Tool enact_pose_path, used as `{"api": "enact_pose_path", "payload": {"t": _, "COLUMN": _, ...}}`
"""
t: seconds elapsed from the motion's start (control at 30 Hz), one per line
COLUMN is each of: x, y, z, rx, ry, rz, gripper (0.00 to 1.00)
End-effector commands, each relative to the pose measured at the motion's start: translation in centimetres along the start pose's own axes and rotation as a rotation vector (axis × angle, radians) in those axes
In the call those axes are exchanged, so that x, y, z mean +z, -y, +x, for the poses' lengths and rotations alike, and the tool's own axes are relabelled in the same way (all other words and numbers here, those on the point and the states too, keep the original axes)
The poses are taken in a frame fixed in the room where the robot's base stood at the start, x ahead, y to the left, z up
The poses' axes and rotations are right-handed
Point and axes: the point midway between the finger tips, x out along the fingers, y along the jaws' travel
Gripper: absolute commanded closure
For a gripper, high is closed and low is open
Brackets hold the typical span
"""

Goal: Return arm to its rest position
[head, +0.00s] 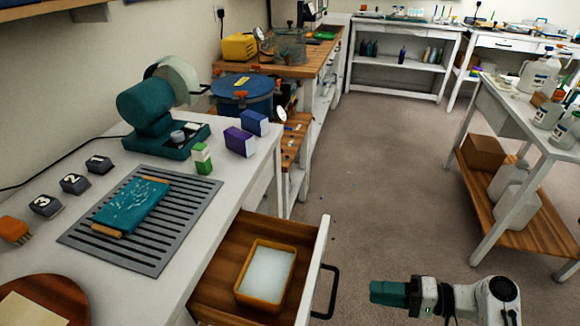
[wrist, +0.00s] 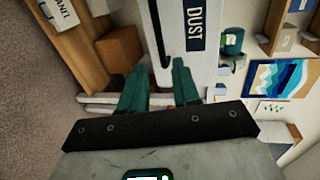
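My gripper (head: 388,292), with teal fingers, hangs over the open floor at the lower right of the head view, pointing left. It is to the right of the pulled-out drawer and apart from its handle. In the wrist view my gripper (wrist: 159,70) has its two fingers apart with nothing held between them. My arm links show beside it at the lower right of the head view; the rest of the arm is out of frame.
A wooden drawer (head: 217,288) stands open, holding an orange tray (head: 241,288) with white contents; its black handle (head: 331,292) juts toward my gripper. A white bench (head: 255,165) is at left. A shelved table (head: 500,117) stands at right. The middle floor (head: 400,180) is clear.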

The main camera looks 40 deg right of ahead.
Motion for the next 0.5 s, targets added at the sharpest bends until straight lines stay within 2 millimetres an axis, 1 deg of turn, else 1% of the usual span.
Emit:
{"api": "enact_pose_path", "payload": {"t": 0.17, "x": 0.2, "y": -0.1, "z": 0.2, "rx": 0.015, "ry": 0.009, "rz": -0.003, "gripper": 0.69}}
{"api": "enact_pose_path", "payload": {"t": 0.27, "x": 1.1, "y": -0.8, "z": 1.0, "rx": 0.079, "ry": 0.045, "rz": -0.017, "gripper": 0.69}}
{"api": "enact_pose_path", "payload": {"t": 0.37, "x": 2.6, "y": -1.9, "z": 2.2, "rx": 0.196, "ry": 0.108, "rz": -0.053, "gripper": 0.69}}
{"api": "enact_pose_path", "payload": {"t": 0.5, "x": 5.2, "y": -3.6, "z": 3.4, "rx": 0.4, "ry": 0.213, "rz": -0.134, "gripper": 0.69}}
